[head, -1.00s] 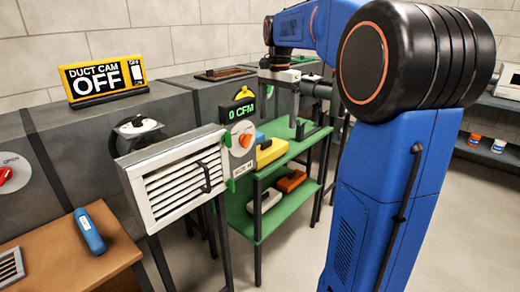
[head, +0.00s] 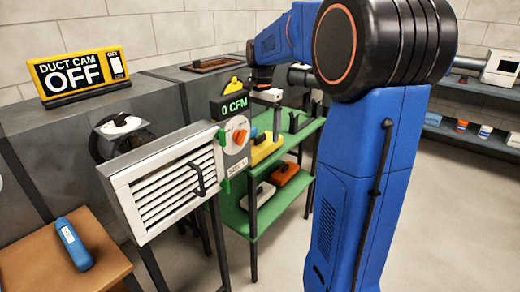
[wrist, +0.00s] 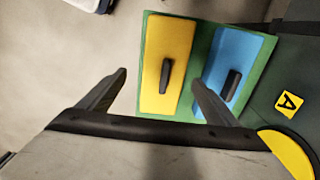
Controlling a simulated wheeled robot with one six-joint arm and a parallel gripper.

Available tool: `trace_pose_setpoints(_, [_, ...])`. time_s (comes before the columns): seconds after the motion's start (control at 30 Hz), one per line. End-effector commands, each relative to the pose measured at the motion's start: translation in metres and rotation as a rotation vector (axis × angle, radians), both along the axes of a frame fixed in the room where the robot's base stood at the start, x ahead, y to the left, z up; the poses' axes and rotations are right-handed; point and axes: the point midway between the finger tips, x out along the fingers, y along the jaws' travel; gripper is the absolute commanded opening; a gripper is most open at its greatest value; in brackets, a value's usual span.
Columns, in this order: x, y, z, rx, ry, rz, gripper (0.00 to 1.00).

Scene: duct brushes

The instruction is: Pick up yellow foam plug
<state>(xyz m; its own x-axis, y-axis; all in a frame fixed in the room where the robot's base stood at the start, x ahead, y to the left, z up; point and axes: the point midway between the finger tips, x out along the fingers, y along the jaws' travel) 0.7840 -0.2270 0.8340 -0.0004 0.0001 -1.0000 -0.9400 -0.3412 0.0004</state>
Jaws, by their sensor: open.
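The yellow foam plug (head: 265,150) is a yellow block with a dark handle on the upper green shelf (head: 295,137). In the wrist view the yellow foam plug (wrist: 177,35) lies below my gripper, its black handle (wrist: 165,76) standing up near its middle. My gripper (wrist: 160,76) is open and empty. Its two fingers appear on either side of the plug's handle in that view, with the right finger overlapping the edge of the blue block. I cannot tell the height of the fingers above the handle.
A blue block (wrist: 226,62) with a black handle lies close beside the yellow plug. White (head: 258,196) and orange (head: 285,174) blocks are on the lower shelf. A louvred vent panel (head: 160,190) and the 0 CFM unit (head: 236,132) stand just left of the shelf.

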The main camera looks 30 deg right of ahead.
Motion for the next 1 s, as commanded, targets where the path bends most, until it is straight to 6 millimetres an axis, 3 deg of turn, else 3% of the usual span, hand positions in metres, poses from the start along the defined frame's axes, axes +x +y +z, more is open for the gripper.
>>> trace_pose_setpoints(0.1, [0.0, 0.0, -0.014, 0.001, 0.001, 0.0, 0.84])
trace_pose_setpoints(0.37, [0.002, 0.0, -0.03, 0.001, 0.001, 0.0, 0.84])
trace_pose_setpoints(0.7, [0.008, 0.001, -0.07, 0.0, 0.001, 0.0, 0.84])
trace_pose_setpoints(1.0, [0.008, 0.001, -0.073, 0.0, 0.0, 0.0, 0.84])
